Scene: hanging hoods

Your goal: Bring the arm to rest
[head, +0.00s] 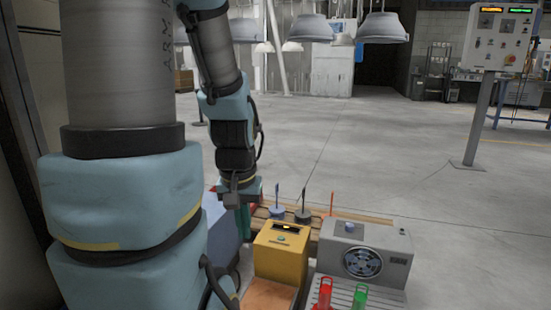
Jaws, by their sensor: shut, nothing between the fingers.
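My arm stands large on the left of the head view, with its upper link reaching down to a wrist. My gripper (239,198) hangs at the wrist's lower end, pointing down near the back left of the yellow box (281,252). Its fingers are small and partly dark in this view; they are shut and hold nothing that I can see. A green thing and a red thing lie just behind and below it, partly hidden.
A grey machine (363,256) with a round fan stands right of the yellow box. A red bottle-like thing (323,294) and a green one (359,297) stand in front. Thin upright pins (303,208) rise behind. A panel on a post (499,40) stands right. Open floor lies beyond.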

